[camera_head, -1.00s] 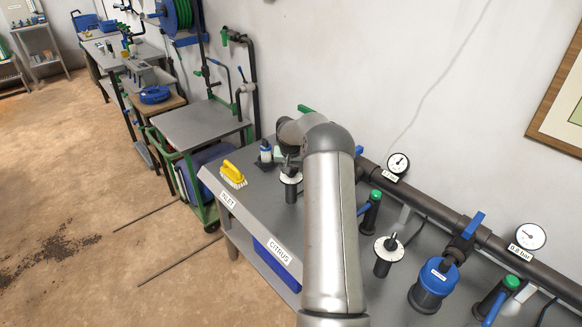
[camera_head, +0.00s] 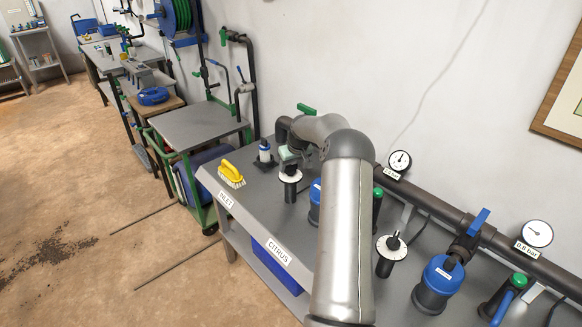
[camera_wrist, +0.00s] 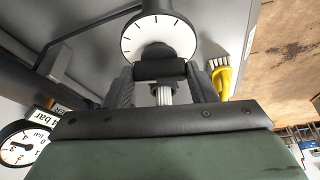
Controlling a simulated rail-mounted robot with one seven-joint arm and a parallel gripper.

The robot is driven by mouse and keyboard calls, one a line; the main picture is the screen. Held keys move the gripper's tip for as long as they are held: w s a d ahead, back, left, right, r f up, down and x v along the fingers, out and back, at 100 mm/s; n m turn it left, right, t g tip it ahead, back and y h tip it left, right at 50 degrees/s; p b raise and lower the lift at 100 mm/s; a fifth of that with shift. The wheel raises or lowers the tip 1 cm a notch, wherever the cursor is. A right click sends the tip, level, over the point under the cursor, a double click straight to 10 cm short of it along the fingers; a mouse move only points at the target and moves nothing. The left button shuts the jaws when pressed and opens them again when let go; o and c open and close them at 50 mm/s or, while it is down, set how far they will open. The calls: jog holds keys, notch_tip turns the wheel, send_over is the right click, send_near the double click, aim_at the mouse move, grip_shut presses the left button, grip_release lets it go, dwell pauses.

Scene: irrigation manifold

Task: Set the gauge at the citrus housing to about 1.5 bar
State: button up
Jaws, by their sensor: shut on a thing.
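My gripper (camera_head: 289,158) is at the far end of the bench, on top of a regulator with a round white dial (camera_head: 290,175). In the wrist view the gripper (camera_wrist: 160,88) is shut on the dark knob (camera_wrist: 160,70) just below the white dial face (camera_wrist: 158,36). A blue-topped housing (camera_head: 315,193), partly hidden by my arm, stands behind the CITRUS label (camera_head: 278,252). A round gauge (camera_head: 399,161) is on the pipe behind; its needle is too small to read surely.
A second dial (camera_head: 390,247), a second blue housing (camera_head: 437,283) and a gauge (camera_head: 538,233) labelled 0.8 bar stand to the right. The pipe runs along the wall.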

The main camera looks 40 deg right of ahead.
dwell(0.3)
jog(key=o, duration=1)
jog(key=b+v, duration=0.3)
jog(key=v, duration=1.4)
jog(key=shift+d+r, duration=0.15)
jog(key=shift+r, duration=0.15)
